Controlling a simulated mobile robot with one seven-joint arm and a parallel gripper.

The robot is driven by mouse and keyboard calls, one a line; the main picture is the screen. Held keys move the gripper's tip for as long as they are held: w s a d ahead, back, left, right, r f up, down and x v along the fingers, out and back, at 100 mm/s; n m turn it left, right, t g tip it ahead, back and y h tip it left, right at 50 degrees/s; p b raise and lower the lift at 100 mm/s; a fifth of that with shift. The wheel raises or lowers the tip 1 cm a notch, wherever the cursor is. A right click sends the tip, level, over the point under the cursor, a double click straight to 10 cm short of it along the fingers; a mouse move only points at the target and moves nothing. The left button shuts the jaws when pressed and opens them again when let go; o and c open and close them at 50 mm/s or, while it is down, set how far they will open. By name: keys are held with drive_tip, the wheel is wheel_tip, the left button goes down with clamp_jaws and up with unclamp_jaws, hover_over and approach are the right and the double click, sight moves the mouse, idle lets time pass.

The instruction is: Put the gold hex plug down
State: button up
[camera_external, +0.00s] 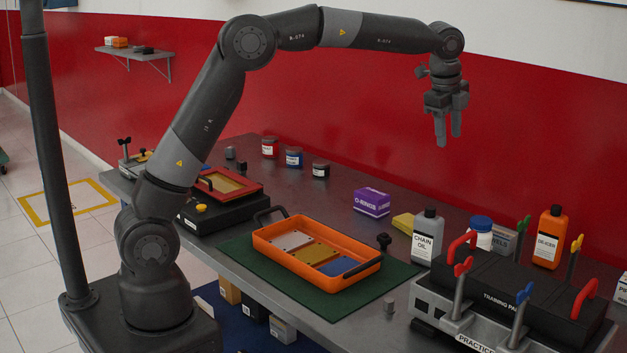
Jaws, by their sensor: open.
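My gripper (448,141) is high above the bench at the upper right, pointing down. Its two fingers are apart with nothing between them. I cannot make out the gold hex plug for certain. A small yellow-gold piece (201,208) sits on the black box at the left, and another gold-coloured piece (145,156) is near the bench's far left end; both are too small to identify. An orange tray (269,257) on a green mat (337,310) has silver, gold and blue panels inside. A grey plug (389,306) stands on the bench beyond the mat's right side.
A training unit (500,285) with coloured levers fills the right end. Behind it stand a chain oil bottle (427,237) and an orange bottle (549,238). A purple box (372,202) and small jars (294,158) line the back. A red tray (228,181) is at left.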

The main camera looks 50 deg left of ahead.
drive_tip(key=s+a+r+n+t, duration=0.1)
drive_tip(key=s+a+r+n, duration=0.25)
drive_tip(key=s+a, duration=0.45)
drive_tip(key=s+a+r+n+t, duration=0.1)
drive_tip(key=s+a+r+n, duration=0.1)
drive_tip(key=s+a+n, duration=0.5)
drive_tip(key=s+a+f+n, duration=0.2)
drive_tip(key=s+a+f, duration=0.1)
drive_tip(key=s, duration=0.4)
drive_tip(key=s+a+f+n, duration=0.2)
drive_tip(key=s+a+n, duration=0.1)
drive_tip(key=s, duration=0.4)
drive_tip(key=s+a+f+n+t, duration=0.1)
drive_tip(key=s+a+f+n, duration=0.1)
drive_tip(key=s+a, duration=0.3)
drive_tip(key=s+f, duration=0.1)
drive_tip(key=s, duration=0.2)
drive_tip(key=shift+f+n, duration=0.35)
